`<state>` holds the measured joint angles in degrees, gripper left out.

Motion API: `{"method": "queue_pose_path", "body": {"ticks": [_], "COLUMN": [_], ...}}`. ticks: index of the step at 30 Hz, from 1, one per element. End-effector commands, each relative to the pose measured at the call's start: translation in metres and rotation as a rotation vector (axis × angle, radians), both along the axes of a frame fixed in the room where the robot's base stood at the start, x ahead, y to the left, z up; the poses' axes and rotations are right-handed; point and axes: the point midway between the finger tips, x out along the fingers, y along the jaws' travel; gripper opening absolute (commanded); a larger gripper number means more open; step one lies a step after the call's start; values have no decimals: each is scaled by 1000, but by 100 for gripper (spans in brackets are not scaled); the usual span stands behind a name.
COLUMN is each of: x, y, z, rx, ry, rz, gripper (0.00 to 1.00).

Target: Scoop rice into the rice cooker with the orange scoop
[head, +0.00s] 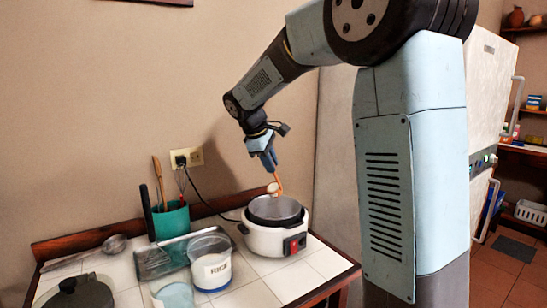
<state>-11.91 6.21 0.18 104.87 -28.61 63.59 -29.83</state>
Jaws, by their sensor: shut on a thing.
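My gripper (268,162) points downward above the rice cooker and is shut on the orange scoop (281,184). The scoop hangs below the fingers, over the cooker's opening. A small whitish patch shows at the scoop's lower end; I cannot tell for sure whether it is rice. The white rice cooker (266,242) stands on the tiled counter with its lid off and its grey inner pot (275,208) open. The clear tub labelled RICE (211,272) stands to the left of the cooker, with white contents. The bottom of the cooker's pot is hidden.
A green holder (171,222) with utensils stands behind the tub. A grey flat-bladed tool (155,262), a ladle (114,243), a dark lid (76,293) and a light blue container (172,295) are on the left. A cord runs from the cooker's side to the wall socket (189,157).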

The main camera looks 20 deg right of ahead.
Motion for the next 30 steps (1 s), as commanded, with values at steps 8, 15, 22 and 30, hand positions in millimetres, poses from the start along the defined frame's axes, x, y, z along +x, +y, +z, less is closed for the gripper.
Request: {"method": "queue_pose_path", "body": {"ticks": [8,15,22,30], "x": [-15,-27,-38,-47], "y": [9,17,23,26], "z": [-16,-28,-42,-58], "rx": [-102,-187,-270,-368], "ry": [-122,-230,-331,-447], "rz": [37,68,93,124], "gripper": [0,0,0,0]}}
